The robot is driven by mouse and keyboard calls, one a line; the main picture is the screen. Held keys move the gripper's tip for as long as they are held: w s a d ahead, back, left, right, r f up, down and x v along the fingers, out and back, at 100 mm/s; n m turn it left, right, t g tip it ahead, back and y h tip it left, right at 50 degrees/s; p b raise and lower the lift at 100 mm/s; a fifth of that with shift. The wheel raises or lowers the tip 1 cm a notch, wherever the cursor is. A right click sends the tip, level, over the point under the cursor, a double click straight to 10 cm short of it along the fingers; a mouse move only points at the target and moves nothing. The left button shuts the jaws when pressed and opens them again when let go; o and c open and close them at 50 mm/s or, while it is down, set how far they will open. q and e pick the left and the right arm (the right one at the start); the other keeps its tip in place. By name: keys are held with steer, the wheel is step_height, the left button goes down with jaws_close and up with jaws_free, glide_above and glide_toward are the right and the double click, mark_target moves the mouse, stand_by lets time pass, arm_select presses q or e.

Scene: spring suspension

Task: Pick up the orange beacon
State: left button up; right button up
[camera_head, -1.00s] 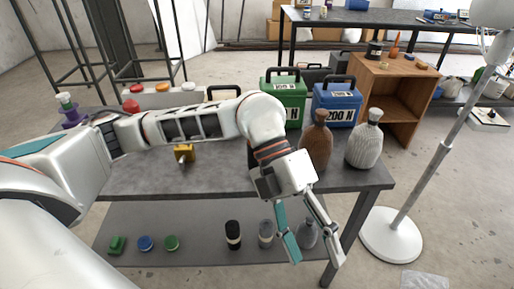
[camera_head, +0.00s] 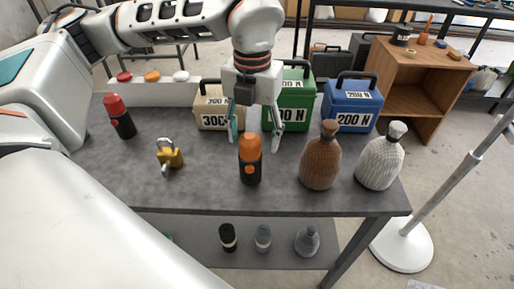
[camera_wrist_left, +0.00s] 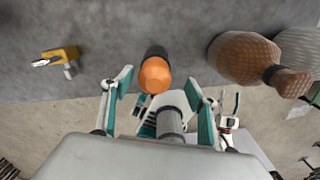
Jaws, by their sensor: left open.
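The orange beacon (camera_head: 250,158) stands upright on the grey table, with an orange top and a black body. In the left wrist view its orange dome (camera_wrist_left: 155,74) shows from above, just beyond the open fingers. My left gripper (camera_head: 254,138) is open and empty, with its fingers pointing down, one on each side of the beacon's top in the head view. In the left wrist view the fingers (camera_wrist_left: 160,95) are spread apart and the beacon is not gripped.
A brown bottle (camera_head: 321,158) and a white ribbed bottle (camera_head: 381,158) stand right of the beacon. Beige (camera_head: 211,107), green (camera_head: 300,85) and blue (camera_head: 352,103) boxes stand behind. The table front edge is near.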

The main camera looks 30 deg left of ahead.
mark_target(250, 158)
arm_select(q)
steer(key=shift+s+f, duration=0.2)
steer(key=shift+f, duration=0.4)
steer(key=shift+s+f, duration=0.15)
steer(key=shift+f, duration=0.45)
steer(key=shift+a+f, duration=0.1)
steer(key=shift+f, duration=0.3)
steer(key=f, duration=0.3)
steer(key=shift+w+a+f, duration=0.1)
steer(key=shift+a+f, duration=0.1)
steer(key=shift+a, duration=0.15)
steer(key=shift+w+f, duration=0.1)
steer(key=shift+f, duration=0.4)
steer(key=c, duration=1.3)
arm_select(e)
steer(key=shift+s+f, duration=0.45)
steer(key=shift+s, duration=0.2)
